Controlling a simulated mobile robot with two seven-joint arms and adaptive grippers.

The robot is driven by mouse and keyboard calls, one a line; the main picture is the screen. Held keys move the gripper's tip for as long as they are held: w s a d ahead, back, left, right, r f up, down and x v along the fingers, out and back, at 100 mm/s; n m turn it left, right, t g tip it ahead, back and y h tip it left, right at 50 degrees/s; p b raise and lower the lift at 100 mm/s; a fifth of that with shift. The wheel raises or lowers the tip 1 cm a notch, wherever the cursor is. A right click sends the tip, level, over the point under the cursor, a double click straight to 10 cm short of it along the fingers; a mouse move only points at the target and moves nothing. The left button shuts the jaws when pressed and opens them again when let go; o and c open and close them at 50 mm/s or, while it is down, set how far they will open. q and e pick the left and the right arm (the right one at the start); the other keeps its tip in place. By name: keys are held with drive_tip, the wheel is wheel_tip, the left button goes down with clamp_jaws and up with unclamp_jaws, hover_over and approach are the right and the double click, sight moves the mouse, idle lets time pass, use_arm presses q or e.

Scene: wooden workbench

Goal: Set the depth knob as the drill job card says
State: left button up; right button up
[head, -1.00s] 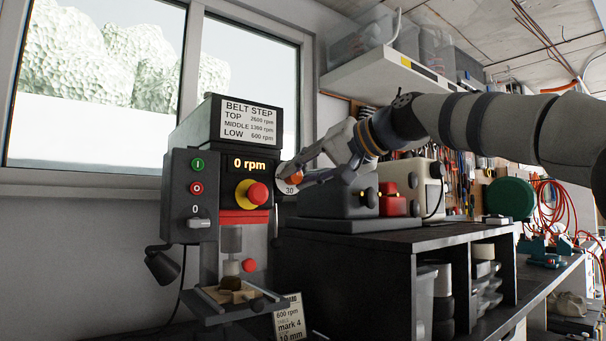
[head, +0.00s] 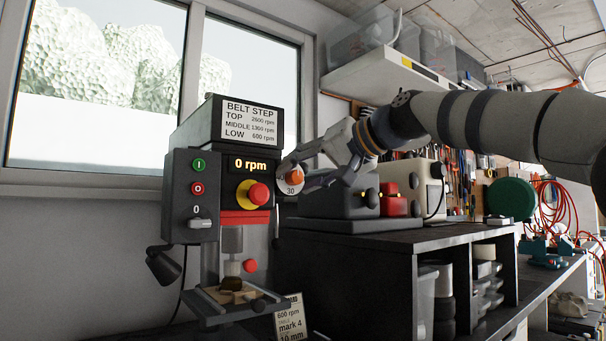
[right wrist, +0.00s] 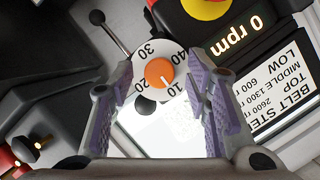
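The depth knob (head: 295,177) is orange, on a white numbered dial (head: 291,189) at the right side of the drill press. In the right wrist view the knob (right wrist: 159,73) has a small pale mark that seems to point toward the 10 on the dial (right wrist: 143,59). My right gripper (head: 292,174) is open around the knob; its fingers (right wrist: 160,95) stand on either side with gaps. The job card (head: 290,318) at the lower middle reads 600 rpm, mark 4 and 10 mm; its top is partly hidden. My left gripper is not in view.
The drill press display (head: 249,165) shows 0 rpm. A red and yellow stop button (head: 257,193) and a belt step chart (head: 251,122) are close to the knob. A dark grey machine (head: 335,203) stands on the bench just right of the dial.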

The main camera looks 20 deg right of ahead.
drive_tip(key=v, duration=1.2)
